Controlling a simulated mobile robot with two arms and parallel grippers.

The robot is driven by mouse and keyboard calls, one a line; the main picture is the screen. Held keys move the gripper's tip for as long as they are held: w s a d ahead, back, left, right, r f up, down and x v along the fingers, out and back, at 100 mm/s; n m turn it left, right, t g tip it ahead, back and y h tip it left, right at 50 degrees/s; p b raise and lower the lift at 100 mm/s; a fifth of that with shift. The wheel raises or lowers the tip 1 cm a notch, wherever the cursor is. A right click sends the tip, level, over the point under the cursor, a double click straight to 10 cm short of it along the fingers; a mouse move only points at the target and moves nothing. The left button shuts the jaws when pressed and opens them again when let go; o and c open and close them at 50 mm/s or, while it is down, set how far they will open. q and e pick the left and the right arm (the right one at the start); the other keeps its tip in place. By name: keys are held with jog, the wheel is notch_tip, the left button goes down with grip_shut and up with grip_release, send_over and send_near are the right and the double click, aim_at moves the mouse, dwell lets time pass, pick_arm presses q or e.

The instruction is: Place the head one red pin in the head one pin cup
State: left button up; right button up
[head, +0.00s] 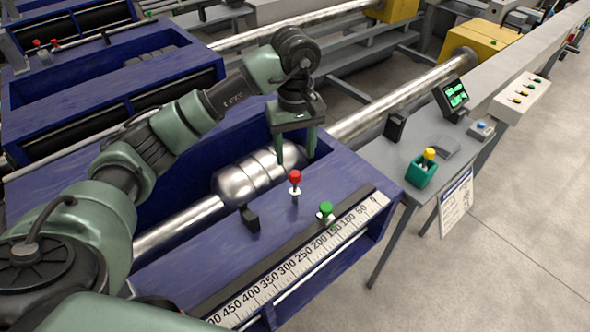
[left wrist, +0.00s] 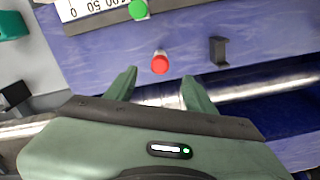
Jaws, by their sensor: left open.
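A red pin (head: 295,178) with a round red head stands upright in a small white collar on the blue housing of the near runout head. It also shows in the left wrist view (left wrist: 160,62), just beyond the fingertips. My left gripper (head: 297,160) is open and empty, above and slightly behind the red pin, with its fingers pointing down. In the left wrist view its fingertips (left wrist: 158,80) are spread apart. A teal cup (head: 421,173) with a yellow-headed pin (head: 429,154) in it stands on the grey side table. My right gripper is not in view.
A green pin (head: 326,210) stands beside the white ruler scale (head: 300,262). A black bracket (head: 249,217) stands left of the red pin. The grey table (head: 400,150) also holds a small screen (head: 452,98) and a blue-button box (head: 481,130). A silver roller (head: 255,175) lies behind.

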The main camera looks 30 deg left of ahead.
aim_at(296, 173)
pick_arm(q)
jog(key=n+p, duration=0.1)
jog(key=n, duration=0.3)
jog(key=shift+r, duration=0.15)
jog(key=n+p, duration=0.1)
jog(key=n, duration=0.6)
jog(key=shift+d+f+p, duration=0.1)
jog(key=shift+f+p, duration=0.15)
jog(key=shift+p, duration=0.15)
jog(key=shift+f+n, duration=0.2)
jog(key=shift+n, duration=0.9)
notch_tip(296, 173, down, 2)
jog(key=shift+f+p, duration=0.25)
jog(key=shift+p, duration=0.35)
notch_tip(296, 173, down, 4)
jog(key=shift+f+p, duration=0.2)
jog(key=shift+p, duration=0.95)
jog(key=shift+f, duration=0.45)
grip_shut()
jog(key=shift+w, duration=0.1)
